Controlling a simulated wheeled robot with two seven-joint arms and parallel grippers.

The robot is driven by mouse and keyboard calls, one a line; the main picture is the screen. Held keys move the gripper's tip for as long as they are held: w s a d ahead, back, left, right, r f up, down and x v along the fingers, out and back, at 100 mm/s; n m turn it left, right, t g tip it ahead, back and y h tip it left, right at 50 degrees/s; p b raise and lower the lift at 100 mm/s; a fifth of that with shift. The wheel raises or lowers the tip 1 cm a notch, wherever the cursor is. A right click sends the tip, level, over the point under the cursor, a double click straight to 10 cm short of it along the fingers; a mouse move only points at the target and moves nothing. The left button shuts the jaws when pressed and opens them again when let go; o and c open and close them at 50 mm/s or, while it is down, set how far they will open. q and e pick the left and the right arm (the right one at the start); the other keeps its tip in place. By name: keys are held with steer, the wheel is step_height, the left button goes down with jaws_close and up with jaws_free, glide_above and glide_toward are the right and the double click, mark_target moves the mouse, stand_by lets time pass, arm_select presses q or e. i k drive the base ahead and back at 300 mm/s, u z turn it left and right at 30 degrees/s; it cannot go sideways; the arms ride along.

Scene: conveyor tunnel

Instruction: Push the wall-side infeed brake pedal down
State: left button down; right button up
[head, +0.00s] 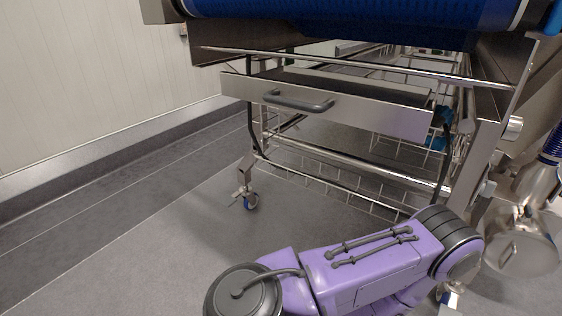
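The wall-side caster (250,201) stands on the floor under the left leg of the conveyor frame. It has a blue wheel and a metal fork. A small metal piece that looks like its brake pedal (237,195) sticks out to the left of the wheel. It is too small to tell whether the pedal is up or down. A purple link of my own arm crosses the bottom of the view, in front of and below the caster, apart from it in the picture. Neither of my grippers shows.
The conveyor's steel frame (345,172) carries a drawer front with a dark handle (298,101) and a blue belt (350,12) above. Wire racks (330,184) hang below. Grey floor (150,230) is clear left of the caster, up to the wall kerb (100,160). Metal parts (520,240) crowd the right.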

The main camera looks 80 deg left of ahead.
mark_target(227, 201)
steer(key=u, duration=0.85)
steer(key=k, duration=0.15)
steer(key=u, duration=2.65)
steer(key=i, duration=1.1)
steer(key=z, duration=1.95)
